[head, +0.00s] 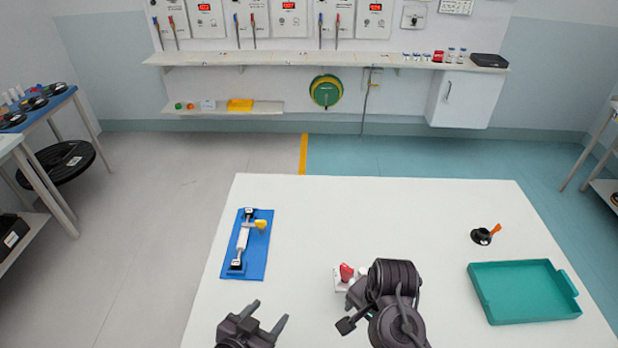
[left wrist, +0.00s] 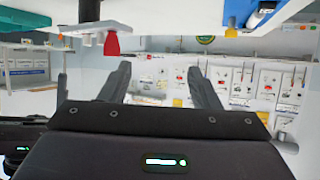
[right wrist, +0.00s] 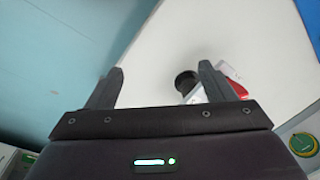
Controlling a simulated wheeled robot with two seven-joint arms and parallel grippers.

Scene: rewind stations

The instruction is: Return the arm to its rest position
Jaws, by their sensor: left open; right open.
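My left gripper (head: 268,312) is open and empty at the near edge of the white table, below the blue mat in the head view. Its two spread fingers also show in the left wrist view (left wrist: 159,68), with nothing between them. My right arm comes in over the table's near middle in the head view, and I cannot make out its fingers there. In the right wrist view my right gripper (right wrist: 161,69) is open. A black round part (right wrist: 186,82) shows beyond its right finger, which partly hides a white and red item behind it.
The white table (head: 400,220) holds a blue mat (head: 257,262) with a white and yellow device, a small white block with a red part (head: 346,272), a black round item with an orange tab (head: 482,236), and a teal tray (head: 520,292). The table's far middle is clear.

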